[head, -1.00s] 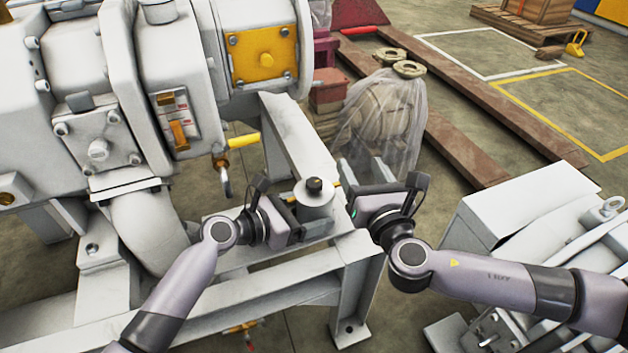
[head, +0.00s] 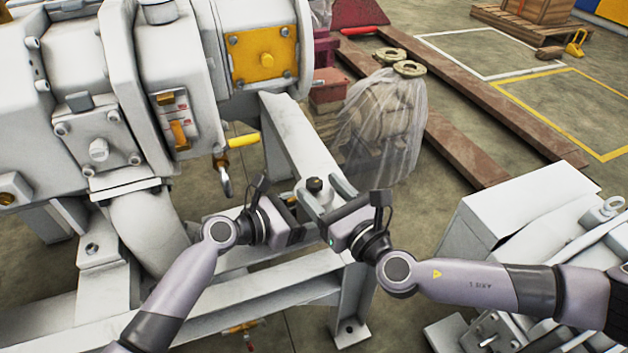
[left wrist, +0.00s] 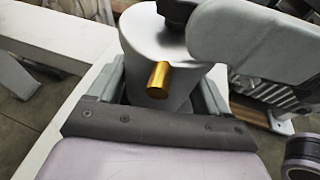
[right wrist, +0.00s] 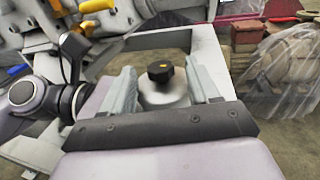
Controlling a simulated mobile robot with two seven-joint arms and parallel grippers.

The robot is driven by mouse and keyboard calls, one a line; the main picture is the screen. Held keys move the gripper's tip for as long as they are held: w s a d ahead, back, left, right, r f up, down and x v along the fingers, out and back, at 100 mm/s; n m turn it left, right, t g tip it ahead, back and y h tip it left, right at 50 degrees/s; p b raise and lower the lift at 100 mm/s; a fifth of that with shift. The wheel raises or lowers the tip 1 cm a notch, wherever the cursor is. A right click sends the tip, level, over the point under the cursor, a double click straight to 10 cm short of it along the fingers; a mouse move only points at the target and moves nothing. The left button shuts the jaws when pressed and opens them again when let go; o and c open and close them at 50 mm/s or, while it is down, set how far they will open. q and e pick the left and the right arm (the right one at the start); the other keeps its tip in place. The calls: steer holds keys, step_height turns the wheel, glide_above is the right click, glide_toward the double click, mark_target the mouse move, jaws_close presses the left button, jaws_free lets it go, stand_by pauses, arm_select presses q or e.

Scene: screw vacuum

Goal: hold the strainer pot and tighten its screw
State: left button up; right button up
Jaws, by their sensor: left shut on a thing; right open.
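The strainer pot (left wrist: 150,42) is a pale grey cylinder with a brass stub (left wrist: 158,80) on its side. Its screw (right wrist: 160,70) is a black knob on top, also visible in the head view (head: 314,185). My left gripper (left wrist: 162,88) is shut on the pot, with one finger on each side. My right gripper (right wrist: 162,88) is open, its fingers either side of the knob with gaps between. In the head view the right gripper (head: 323,193) hides most of the pot. One right finger crosses the upper right of the left wrist view.
A white frame beam (head: 295,140) runs behind the pot. The large white pump (head: 165,60) with a yellow-handled valve (head: 243,140) stands to the left. A plastic-wrapped load (head: 385,115) sits on the floor behind. White machinery (head: 540,225) stands at the right.

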mark_target(313, 182)
arm_select(q)
steer(key=shift+r, duration=0.1)
arm_select(e)
steer(key=shift+x, duration=1.6)
steer(key=shift+c, duration=0.2)
steer(key=c, duration=1)
steer(key=shift+m+h, duration=0.3)
steer(key=shift+h, duration=0.1)
steer(key=shift+s+a+m+t+h, duration=0.1)
steer(key=shift+m+t+h, duration=0.7)
steer(key=shift+h, duration=0.2)
steer(key=shift+r+m+t+h, duration=0.15)
steer(key=shift+m+t+h, duration=0.55)
steer(key=shift+m+h, duration=0.95)
steer(key=shift+n+h, duration=0.35)
